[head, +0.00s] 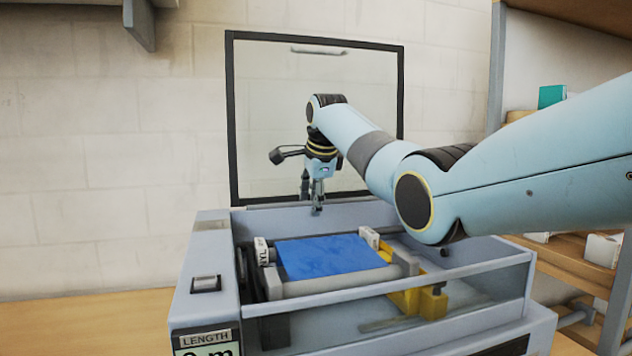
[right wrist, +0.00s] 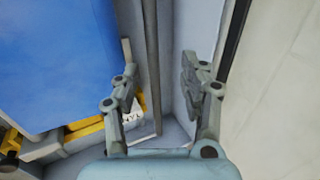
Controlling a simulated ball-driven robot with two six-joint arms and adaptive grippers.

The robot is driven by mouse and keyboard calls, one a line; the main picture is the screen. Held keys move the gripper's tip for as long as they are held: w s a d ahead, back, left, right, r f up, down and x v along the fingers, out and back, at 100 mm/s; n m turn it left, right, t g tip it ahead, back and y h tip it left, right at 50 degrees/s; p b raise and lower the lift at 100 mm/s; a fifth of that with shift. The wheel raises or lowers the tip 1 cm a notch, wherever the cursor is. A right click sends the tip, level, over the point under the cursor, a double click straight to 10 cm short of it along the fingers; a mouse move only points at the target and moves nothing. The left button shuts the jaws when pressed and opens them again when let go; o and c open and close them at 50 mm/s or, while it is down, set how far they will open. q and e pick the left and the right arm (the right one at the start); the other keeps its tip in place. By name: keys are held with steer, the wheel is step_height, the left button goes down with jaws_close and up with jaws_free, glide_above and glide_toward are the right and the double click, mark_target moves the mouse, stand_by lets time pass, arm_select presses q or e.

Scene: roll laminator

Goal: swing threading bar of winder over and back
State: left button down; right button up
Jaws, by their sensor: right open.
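The winder is an open grey-blue box (head: 470,272) with blue film (head: 330,256) stretched across it. A thick grey bar (head: 335,282) runs across the front of the film. In the right wrist view a thin grey rod (right wrist: 152,55) runs between the blue film (right wrist: 55,60) and the back wall of the box; I cannot tell which one is the threading bar. My right gripper (head: 317,208) is open and empty at the back edge of the box. In the right wrist view its fingers (right wrist: 155,90) stand apart on either side of the rod. My left gripper is not in view.
A clear lid with a black frame (head: 400,110) stands upright behind the box. Yellow brackets (head: 425,302) sit inside at the right. White labelled blocks (head: 262,250) flank the film. A LENGTH display (head: 205,340) and a switch (head: 206,284) are at the left. Shelves stand at the right.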

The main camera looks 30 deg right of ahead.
steer(key=v, duration=0.5)
steer(key=shift+s+r, duration=0.1)
steer(key=shift+r, duration=0.1)
